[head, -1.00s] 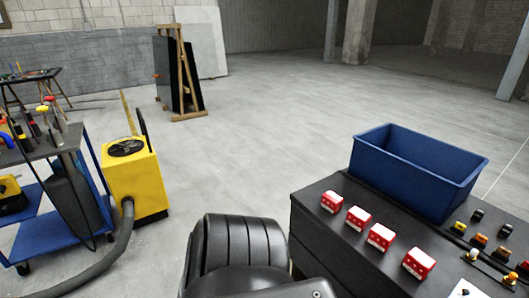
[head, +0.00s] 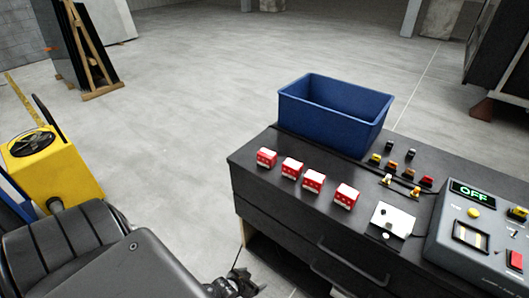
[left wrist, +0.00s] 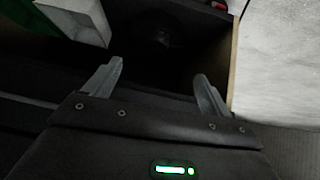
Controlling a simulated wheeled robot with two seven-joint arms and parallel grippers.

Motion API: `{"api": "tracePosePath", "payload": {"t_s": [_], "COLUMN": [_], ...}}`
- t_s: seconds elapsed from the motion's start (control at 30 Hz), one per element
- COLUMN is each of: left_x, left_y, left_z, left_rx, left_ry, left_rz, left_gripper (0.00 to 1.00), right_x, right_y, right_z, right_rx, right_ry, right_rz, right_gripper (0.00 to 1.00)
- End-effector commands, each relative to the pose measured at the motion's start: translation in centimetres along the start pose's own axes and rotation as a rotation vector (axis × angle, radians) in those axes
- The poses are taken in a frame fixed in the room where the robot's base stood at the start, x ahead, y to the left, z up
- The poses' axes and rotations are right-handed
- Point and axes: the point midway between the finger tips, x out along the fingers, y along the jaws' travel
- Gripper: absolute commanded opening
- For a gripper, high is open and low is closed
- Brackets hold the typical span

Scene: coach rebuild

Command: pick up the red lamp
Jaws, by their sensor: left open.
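A small red lamp (head: 426,181) stands at the right end of a short row of yellow and orange lamps on the dark bench top (head: 262,182). My left gripper (head: 237,286) is low at the bottom edge of the head view, in front of the bench and below its top, well away from the red lamp. In the left wrist view its two grey fingers (left wrist: 157,88) are spread apart with nothing between them. The red lamp cannot be made out in the left wrist view. My right gripper is not in view.
Several red-and-white boxes (head: 313,181) stand along the bench's front. A blue bin (head: 330,125) sits at the back. A control box (head: 480,240) showing OFF and a white plate (head: 391,219) are on the right. A yellow machine (head: 60,165) stands on the floor at left.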

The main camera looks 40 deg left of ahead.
Motion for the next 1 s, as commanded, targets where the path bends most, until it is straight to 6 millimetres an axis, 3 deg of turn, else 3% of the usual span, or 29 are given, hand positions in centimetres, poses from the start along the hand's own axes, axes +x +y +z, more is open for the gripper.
{"api": "tracePosePath", "payload": {"t_s": [0.03,0.1,0.2,0.33,0.4,0.5,0.6,0.77,1.0], "left_x": [-1.5,-3.8,-8.4,-14.0,-16.4,-18.6,-19.5,-19.2,-16.9], "left_y": [-1.6,-3.7,-6.3,-8.4,-9.0,-9.5,-9.7,-9.9,-10.2], "left_z": [-7.0,-15.1,-24.8,-32.8,-35.4,-37.6,-38.5,-38.8,-41.5], "left_rx": [-0.017,-0.031,-0.029,-0.006,0.007,0.022,0.028,0.023,0.022], "left_ry": [0.122,0.280,0.481,0.661,0.724,0.782,0.809,0.819,0.818], "left_rz": [-0.012,-0.027,-0.045,-0.065,-0.073,-0.080,-0.084,-0.082,-0.082], "left_gripper": [0.84,0.84,0.84,0.84,0.84,0.84,0.84,0.84,0.84], "right_x": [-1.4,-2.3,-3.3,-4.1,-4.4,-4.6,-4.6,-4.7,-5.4], "right_y": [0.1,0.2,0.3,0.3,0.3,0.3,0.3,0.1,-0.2], "right_z": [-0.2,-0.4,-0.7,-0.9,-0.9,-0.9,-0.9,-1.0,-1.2], "right_rx": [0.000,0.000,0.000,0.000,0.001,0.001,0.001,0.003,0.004], "right_ry": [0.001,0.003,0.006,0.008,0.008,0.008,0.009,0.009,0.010], "right_rz": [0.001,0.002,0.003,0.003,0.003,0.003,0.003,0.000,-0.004], "right_gripper": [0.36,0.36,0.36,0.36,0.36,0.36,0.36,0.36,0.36]}}
